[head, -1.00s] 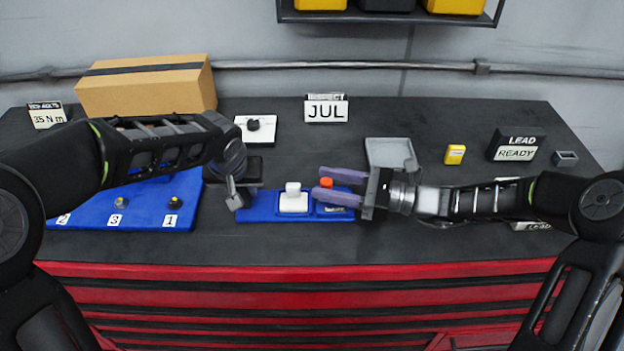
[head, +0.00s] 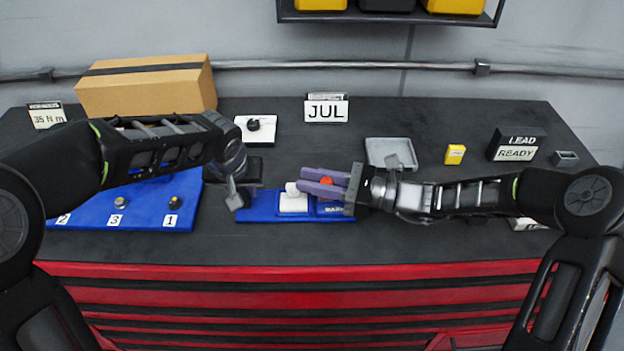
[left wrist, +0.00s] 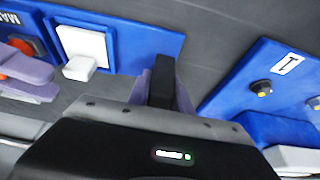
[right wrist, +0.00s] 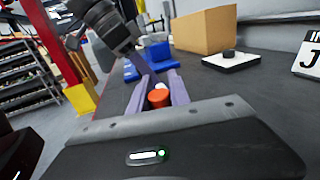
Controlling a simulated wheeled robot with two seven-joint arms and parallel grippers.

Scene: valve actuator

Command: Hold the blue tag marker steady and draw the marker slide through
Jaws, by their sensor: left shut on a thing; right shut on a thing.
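The blue tag marker (head: 262,218) lies flat at the middle of the bench. It carries a white block with an upright tab (head: 293,203) and, to its right, an orange-red knob (head: 326,184). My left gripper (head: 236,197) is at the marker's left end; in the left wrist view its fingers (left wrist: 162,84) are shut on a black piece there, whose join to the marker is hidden. My right gripper (head: 322,182) reaches in from the right, fingers on both sides of the knob, tips near the white tab. The knob also shows between them in the right wrist view (right wrist: 158,98).
A blue board (head: 145,218) with numbered pegs lies left. A cardboard box (head: 146,86), a white plate with a black knob (head: 255,128) and a JUL sign (head: 326,110) stand behind. A grey tray (head: 391,153) and a yellow block (head: 455,154) are at the right.

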